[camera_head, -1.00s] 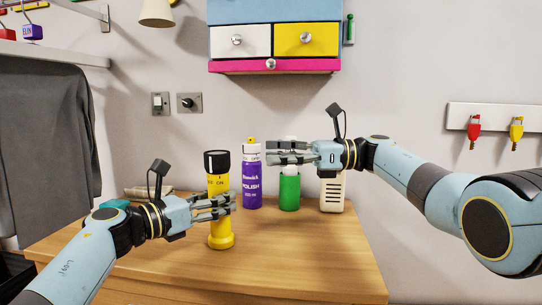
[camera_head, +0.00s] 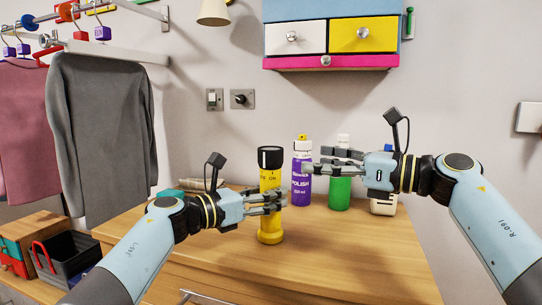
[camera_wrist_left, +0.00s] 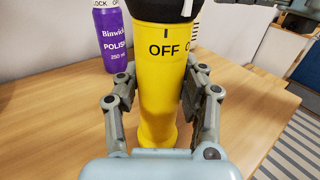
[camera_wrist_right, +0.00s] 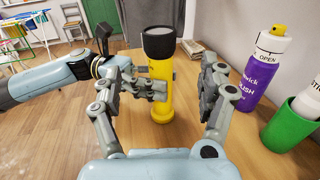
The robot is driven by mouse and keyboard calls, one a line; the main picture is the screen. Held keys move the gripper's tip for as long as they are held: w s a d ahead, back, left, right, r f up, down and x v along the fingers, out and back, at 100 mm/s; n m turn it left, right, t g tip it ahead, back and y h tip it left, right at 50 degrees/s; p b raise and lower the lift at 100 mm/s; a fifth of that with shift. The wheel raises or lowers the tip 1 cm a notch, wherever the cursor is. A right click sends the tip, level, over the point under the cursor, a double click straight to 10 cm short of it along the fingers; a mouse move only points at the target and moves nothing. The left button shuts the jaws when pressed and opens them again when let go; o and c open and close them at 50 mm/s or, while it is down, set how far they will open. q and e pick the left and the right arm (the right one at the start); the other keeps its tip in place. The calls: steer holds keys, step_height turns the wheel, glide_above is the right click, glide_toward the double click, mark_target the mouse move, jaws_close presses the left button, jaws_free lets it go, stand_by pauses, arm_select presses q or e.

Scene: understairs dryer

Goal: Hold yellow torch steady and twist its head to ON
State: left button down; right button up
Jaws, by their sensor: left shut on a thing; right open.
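The yellow torch (camera_head: 269,226) stands upright on the wooden top, its black head (camera_head: 270,157) up. My left gripper (camera_head: 278,203) is shut around its yellow body below the head. In the left wrist view, the body (camera_wrist_left: 157,110) is between both fingers. OFF (camera_wrist_left: 164,49) faces that camera, with part of another label at its right edge. A pale mark (camera_wrist_left: 187,8) on the black head sits right of OFF. My right gripper (camera_head: 310,167) is open and empty, to the right of the torch. In the right wrist view, the torch head (camera_wrist_right: 158,42) shows beyond its open fingers.
A pale box (camera_head: 383,206) is farther right. Drawers (camera_head: 326,45) hang on the wall above. The wooden top's front (camera_head: 340,265) is clear.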

mark_target(283, 157)
steer(key=x, duration=1.1)
steer(key=shift+w+a, duration=0.1)
steer(key=shift+a, duration=0.15)
steer(key=shift+c, duration=0.4)
